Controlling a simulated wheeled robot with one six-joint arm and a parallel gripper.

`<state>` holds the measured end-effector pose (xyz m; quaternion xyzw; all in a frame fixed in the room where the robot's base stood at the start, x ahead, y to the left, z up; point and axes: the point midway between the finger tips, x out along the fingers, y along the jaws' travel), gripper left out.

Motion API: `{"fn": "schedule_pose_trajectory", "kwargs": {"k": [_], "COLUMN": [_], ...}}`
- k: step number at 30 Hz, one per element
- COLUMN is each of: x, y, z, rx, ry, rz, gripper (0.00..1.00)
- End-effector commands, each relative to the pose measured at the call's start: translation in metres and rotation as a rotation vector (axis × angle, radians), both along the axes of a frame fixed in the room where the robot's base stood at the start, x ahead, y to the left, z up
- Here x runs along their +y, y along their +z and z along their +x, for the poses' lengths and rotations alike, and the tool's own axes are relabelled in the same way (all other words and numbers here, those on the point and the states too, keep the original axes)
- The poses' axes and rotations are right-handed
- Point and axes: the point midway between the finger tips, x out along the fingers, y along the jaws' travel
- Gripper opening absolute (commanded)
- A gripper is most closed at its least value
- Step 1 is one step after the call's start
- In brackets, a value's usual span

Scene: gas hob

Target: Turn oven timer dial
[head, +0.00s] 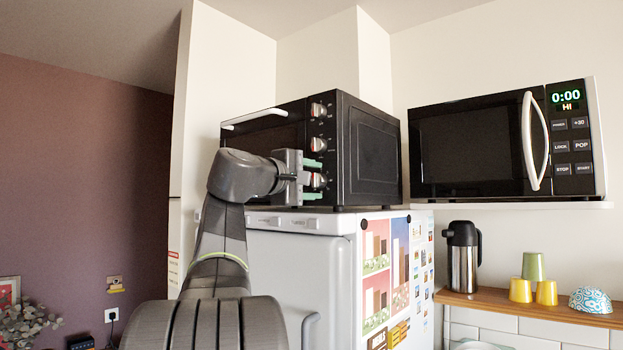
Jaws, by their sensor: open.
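A black toaster oven (373,150) stands on top of the fridge, with a white door handle (255,118) on its left. Three silver knobs run down its front right edge: an upper knob (318,110), a middle knob (318,145) and a lower knob (318,181). I cannot read their labels, so I cannot tell which is the timer. My gripper (312,180) is open at the lower knob, with one green-tipped finger above it and one below. I cannot tell whether the fingers touch the knob. My arm hides part of the oven's front.
The white fridge (285,265) under the oven carries magnets and pictures on its side. A microwave (480,145) sits on a shelf to the right. Below it, a wooden shelf (480,299) holds a flask (462,258), cups (532,268) and a patterned bowl (590,300).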

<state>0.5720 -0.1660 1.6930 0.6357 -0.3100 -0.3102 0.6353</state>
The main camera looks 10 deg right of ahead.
Motion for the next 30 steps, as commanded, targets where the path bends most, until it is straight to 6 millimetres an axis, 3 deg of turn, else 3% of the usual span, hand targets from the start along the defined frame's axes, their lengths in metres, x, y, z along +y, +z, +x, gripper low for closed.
{"fn": "schedule_pose_trajectory", "kwargs": {"k": [5,12,13,23,30], "x": [0.0000,0.0001,0.0002,0.0003,0.0004], "y": [-0.0002,-0.0003,-0.0003,-0.0013,-0.0025], "z": [0.0001,0.0002,0.0001,0.0002,0.0006], "rx": [0.000,0.000,0.000,-0.039,-0.157], "ry": [0.000,0.000,0.000,0.000,0.000], "rz": [0.000,0.000,0.000,0.031,0.122], "gripper": [0.52,0.09,0.08,0.08,0.08]}}
